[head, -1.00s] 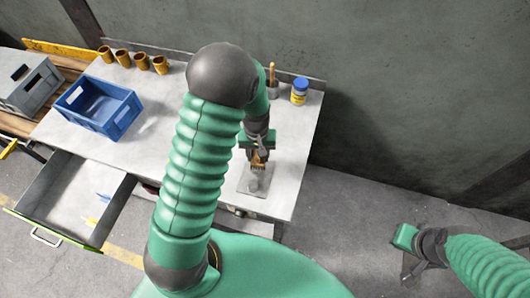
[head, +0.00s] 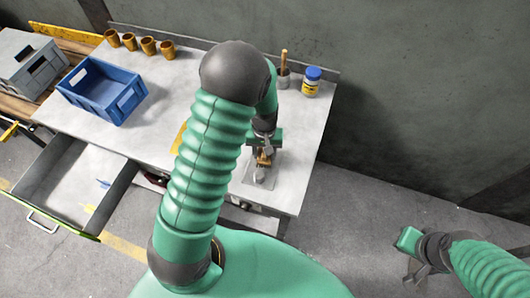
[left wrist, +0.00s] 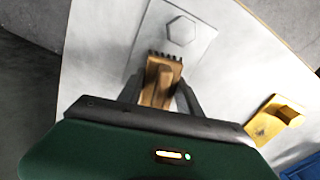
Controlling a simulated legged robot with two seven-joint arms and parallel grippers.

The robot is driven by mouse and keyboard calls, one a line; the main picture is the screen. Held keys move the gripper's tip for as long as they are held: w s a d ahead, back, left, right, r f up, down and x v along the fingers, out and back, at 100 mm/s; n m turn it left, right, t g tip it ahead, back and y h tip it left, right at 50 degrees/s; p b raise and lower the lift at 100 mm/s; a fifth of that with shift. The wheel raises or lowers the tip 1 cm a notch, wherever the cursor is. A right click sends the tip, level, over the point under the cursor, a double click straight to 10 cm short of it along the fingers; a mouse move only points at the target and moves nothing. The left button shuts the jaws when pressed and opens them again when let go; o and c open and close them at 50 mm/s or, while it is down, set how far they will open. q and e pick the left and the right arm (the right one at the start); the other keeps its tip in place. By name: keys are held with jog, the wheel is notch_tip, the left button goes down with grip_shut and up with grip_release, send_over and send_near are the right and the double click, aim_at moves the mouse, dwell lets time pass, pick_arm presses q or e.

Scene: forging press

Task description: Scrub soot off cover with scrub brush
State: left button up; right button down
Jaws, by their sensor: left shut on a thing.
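The scrub brush (left wrist: 160,82) has a wooden body and dark bristles. My left gripper (left wrist: 160,98) is shut on it. The cover (left wrist: 205,35) is a grey square plate with a raised hexagon, lying flat on the table. It also shows in the head view (head: 252,177), under my left gripper (head: 264,152). The bristles are over the cover's near edge in the left wrist view; I cannot tell whether they touch it. No clear soot shows on the visible part. My right gripper (head: 416,262) is away from the table at the lower right, and its jaw opening is unclear.
A blue crate (head: 118,110) and several orange cups stand on the table's left. A brush holder (head: 283,78) and a blue-lidded jar (head: 312,82) stand at the back right. A yellow object (left wrist: 272,119) lies near the crate. An open drawer (head: 117,200) juts out front left.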

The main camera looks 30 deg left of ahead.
pick_arm(q)
jog(key=shift+d+f, duration=0.15)
jog(key=shift+f, duration=0.1)
jog(key=shift+f+b, duration=0.65)
jog(key=shift+f, duration=0.05)
jog(key=shift+r, duration=0.1)
